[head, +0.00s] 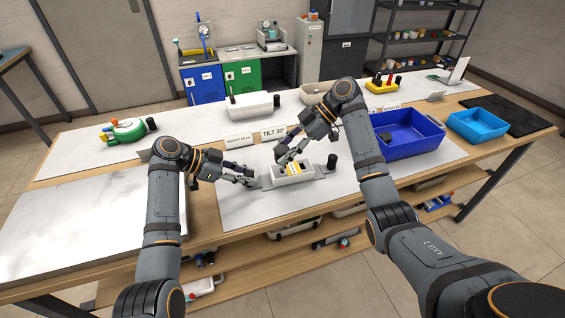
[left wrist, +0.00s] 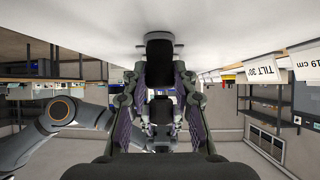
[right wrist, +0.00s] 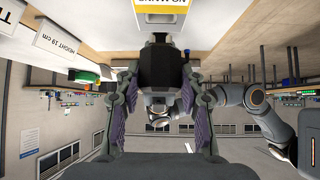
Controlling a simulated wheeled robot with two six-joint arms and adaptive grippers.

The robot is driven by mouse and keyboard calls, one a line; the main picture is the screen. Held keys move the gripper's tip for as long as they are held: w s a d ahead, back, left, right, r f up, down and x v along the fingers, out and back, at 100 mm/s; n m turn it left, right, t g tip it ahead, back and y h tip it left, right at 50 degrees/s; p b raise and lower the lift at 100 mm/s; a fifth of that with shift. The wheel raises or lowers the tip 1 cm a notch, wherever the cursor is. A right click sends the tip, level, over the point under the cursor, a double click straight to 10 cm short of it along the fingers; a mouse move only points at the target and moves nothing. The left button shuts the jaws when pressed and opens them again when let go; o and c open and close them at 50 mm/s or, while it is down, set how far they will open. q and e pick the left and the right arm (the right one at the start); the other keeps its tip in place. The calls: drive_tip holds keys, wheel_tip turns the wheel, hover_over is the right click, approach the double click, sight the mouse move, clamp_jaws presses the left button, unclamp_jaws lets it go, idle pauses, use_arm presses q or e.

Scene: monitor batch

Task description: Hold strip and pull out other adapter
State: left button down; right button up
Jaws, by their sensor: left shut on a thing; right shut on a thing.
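A white box-like strip (head: 292,179) with a yellow label lies between grey end tabs on the pale mat. My left gripper (head: 250,182) is at its left end. In the left wrist view, its fingers close on a black block (left wrist: 158,48), which looks like the strip's end grip. My right gripper (head: 283,157) is over the strip's back left part. In the right wrist view, it is shut on a dark adapter (right wrist: 160,65), close to the yellow label. I cannot tell whether the adapter is still seated. A black post (head: 332,162) stands at the strip's right end.
A blue bin (head: 408,142) and a light blue tray (head: 478,125) stand to the right. A TILT 30° sign (head: 273,132) and a white case (head: 251,106) stand behind the strip. A green device (head: 126,130) is at the back left. The mat in front is mostly clear.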

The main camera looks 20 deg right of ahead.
drive_tip(key=shift+r, duration=0.85)
use_arm(q)
drive_tip(key=c, duration=1)
unclamp_jaws()
drive_tip(key=shift+a, duration=0.1)
drive_tip(key=v, duration=1.2)
